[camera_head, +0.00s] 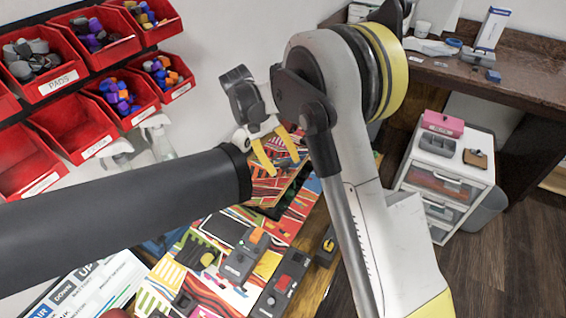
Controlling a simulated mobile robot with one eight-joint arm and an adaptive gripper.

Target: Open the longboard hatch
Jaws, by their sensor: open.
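The longboard (205,225) lies on the wooden bench, covered in a colourful striped pattern. At its far part a patterned panel (290,183), which looks like the hatch, is tilted up, with a dark gap along its near side. My gripper (284,167) has two yellow fingers spread apart, pointing down at this panel. Nothing shows between them. I cannot tell whether the fingertips touch the panel. My own arm hides the right side of the panel and part of the board.
Grey modules with an orange button (255,236) and a red button (283,283) sit on the near part of the board. Red bins (95,85) hang on the wall at left. A white drawer unit (445,185) and a dark desk (460,75) stand at right.

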